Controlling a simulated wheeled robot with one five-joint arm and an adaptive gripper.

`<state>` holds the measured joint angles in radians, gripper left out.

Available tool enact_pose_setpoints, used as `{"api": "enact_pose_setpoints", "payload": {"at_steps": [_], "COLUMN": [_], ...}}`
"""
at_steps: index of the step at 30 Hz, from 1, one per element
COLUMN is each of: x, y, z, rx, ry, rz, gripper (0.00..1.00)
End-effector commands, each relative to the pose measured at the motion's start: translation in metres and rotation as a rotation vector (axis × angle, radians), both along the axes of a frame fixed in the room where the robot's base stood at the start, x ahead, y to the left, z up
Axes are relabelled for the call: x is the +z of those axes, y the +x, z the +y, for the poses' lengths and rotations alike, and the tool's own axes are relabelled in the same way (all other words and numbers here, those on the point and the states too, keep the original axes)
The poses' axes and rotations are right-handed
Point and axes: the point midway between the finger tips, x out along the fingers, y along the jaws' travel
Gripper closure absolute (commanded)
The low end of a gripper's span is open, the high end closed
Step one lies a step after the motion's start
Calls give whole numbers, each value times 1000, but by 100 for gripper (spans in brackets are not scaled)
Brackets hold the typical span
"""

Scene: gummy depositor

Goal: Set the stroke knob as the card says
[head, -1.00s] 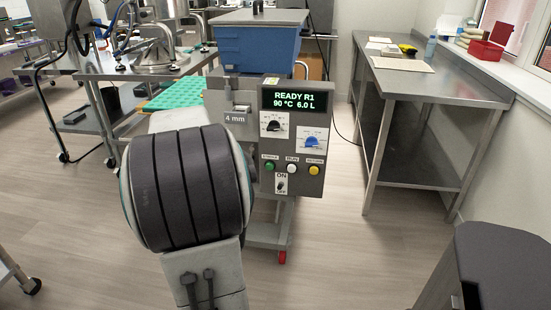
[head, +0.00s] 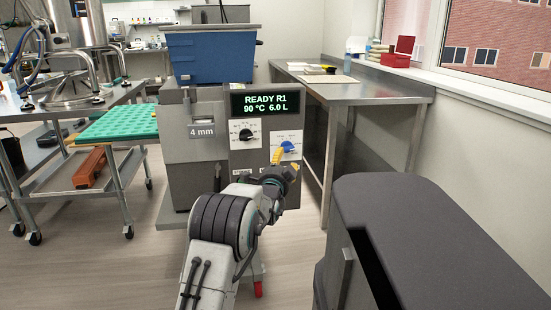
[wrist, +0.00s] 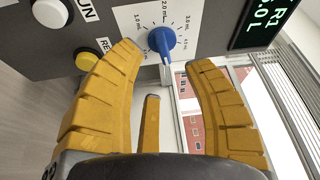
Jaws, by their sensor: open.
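The blue knob (head: 288,147) sits on a white dial plate at the right of the machine's front panel. In the wrist view the blue knob (wrist: 161,40) has a bar and is ringed by a scale with mL marks; I cannot tell its exact setting. My gripper (head: 284,160) is just below and in front of it. In the wrist view my gripper (wrist: 162,56) is open, its yellow fingers on either side of the knob's bar, with no clear contact. A black knob (head: 245,135) is on the left dial. No card is clearly readable.
The display (head: 265,104) reads READY R1, 90 °C, 6.0 L. A 4 mm label (head: 202,131) is left of the panel. A white button (wrist: 50,13) and yellow button (wrist: 86,61) are close to one finger. A steel table (head: 370,92) stands to the right.

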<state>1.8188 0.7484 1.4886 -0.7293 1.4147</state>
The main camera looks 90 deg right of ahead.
Motion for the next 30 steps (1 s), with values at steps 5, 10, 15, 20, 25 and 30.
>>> {"api": "enact_pose_setpoints", "payload": {"at_steps": [5, 10, 15, 20, 25, 30], "x": [0, 1, 2, 3, 4, 4], "y": [-6, -9, -12, -15, -18, -19], "z": [-9, -25, -40, -52, -61, -66], "rx": [-4, -4, -3, -3, -3, -3], "ry": [-4, -3, -3, -2, -2, -2], "rz": [-2, -2, -1, -1, -1, -1], "gripper": [54, 54, 54, 54, 54, 54]}}
